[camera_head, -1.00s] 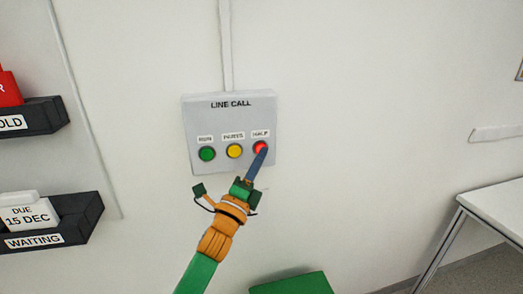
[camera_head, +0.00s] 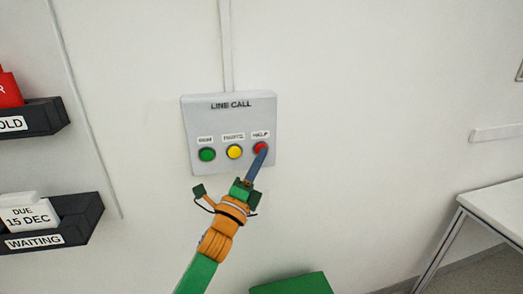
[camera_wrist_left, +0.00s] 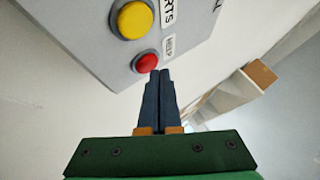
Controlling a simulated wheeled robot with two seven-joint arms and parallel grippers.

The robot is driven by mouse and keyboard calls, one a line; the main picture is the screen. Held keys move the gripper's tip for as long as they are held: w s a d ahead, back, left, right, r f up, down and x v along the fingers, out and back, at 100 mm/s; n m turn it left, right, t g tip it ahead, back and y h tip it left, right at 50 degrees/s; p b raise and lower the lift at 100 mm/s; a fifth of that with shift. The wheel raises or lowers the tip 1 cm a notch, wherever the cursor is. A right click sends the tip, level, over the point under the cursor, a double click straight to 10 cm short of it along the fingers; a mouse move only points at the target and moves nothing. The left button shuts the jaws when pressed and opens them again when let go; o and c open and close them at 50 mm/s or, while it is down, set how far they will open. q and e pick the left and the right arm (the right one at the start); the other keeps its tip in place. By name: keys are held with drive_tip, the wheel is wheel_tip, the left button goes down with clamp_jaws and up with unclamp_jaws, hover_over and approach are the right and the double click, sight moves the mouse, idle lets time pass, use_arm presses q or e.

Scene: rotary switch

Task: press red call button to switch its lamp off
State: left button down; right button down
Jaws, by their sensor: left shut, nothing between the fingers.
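A grey panel marked LINE CALL (camera_head: 229,109) is mounted on the wall. It carries a green button (camera_head: 207,154), a yellow button (camera_head: 234,152) and a red button (camera_head: 260,147) in a row, each under a white label. My left gripper (camera_head: 263,149) is shut and empty, its blue fingertips at the lower right of the red button and hiding part of it. In the left wrist view the red button (camera_wrist_left: 145,61) lies just beyond the fingertips (camera_wrist_left: 160,73); I cannot tell whether they touch. The red button looks dull. My right gripper is not in view.
Dark wall trays labelled OLD (camera_head: 30,121) and WAITING (camera_head: 85,220) hang at the left. A white table (camera_head: 500,203) stands at the right. A cable duct (camera_head: 225,50) runs up from the panel. The wall around the panel is otherwise bare.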

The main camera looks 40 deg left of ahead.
use_arm(q)
drive_tip(key=s+d+p, duration=0.1)
drive_tip(key=s+d, duration=0.3)
drive_tip(key=shift+d, duration=0.3)
idle(0.3)
